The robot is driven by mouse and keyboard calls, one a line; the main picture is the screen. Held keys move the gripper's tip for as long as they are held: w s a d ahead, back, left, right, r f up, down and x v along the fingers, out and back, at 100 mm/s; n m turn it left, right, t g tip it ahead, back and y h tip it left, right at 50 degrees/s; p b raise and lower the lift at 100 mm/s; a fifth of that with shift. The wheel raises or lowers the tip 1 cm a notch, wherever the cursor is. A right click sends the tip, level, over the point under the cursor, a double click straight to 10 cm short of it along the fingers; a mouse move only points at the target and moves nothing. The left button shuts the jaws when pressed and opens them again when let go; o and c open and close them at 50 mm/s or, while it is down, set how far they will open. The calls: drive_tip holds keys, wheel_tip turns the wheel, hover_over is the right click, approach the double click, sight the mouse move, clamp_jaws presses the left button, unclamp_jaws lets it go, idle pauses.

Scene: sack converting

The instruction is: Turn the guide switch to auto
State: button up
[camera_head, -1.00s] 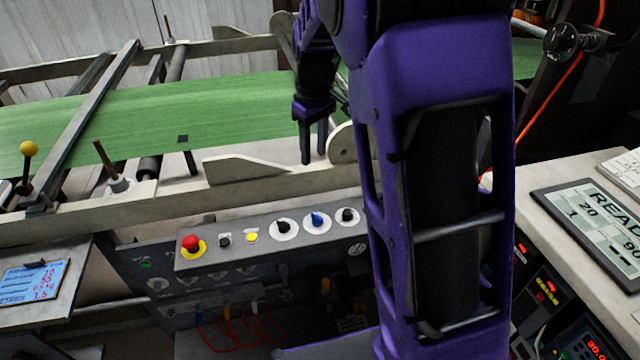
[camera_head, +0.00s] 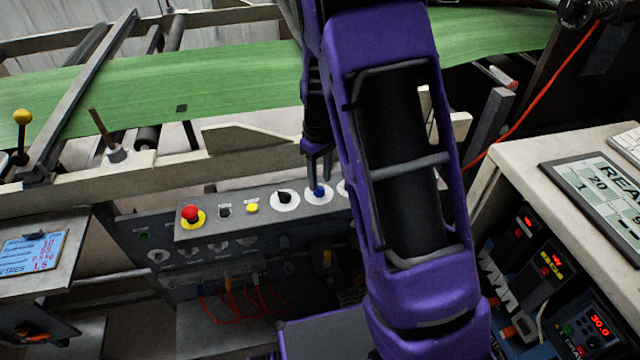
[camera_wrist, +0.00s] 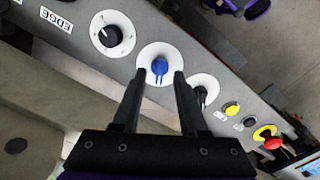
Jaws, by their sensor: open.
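A blue rotary knob (camera_head: 318,192) on a round white plate sits on the sloping grey control panel (camera_head: 190,237); it also shows in the wrist view (camera_wrist: 160,66). I cannot read which switch is labelled guide. My gripper (camera_head: 319,176) is open just above the blue knob. In the wrist view its two fingertips (camera_wrist: 158,76) lie on either side of the knob, with no clear contact. A black rotary knob (camera_wrist: 203,95) sits on one side of the blue one, and another black knob (camera_wrist: 109,36) on the other.
A yellow button (camera_head: 252,208), a small black switch (camera_head: 224,211) and a red emergency button (camera_head: 190,214) line the panel to the left. A pale machine rail (camera_head: 240,175) and green web (camera_head: 230,95) run behind. A cream cabinet (camera_head: 520,170) stands right.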

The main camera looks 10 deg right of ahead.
sight(319, 190)
drive_tip(key=shift+f, duration=1.1)
clamp_jaws()
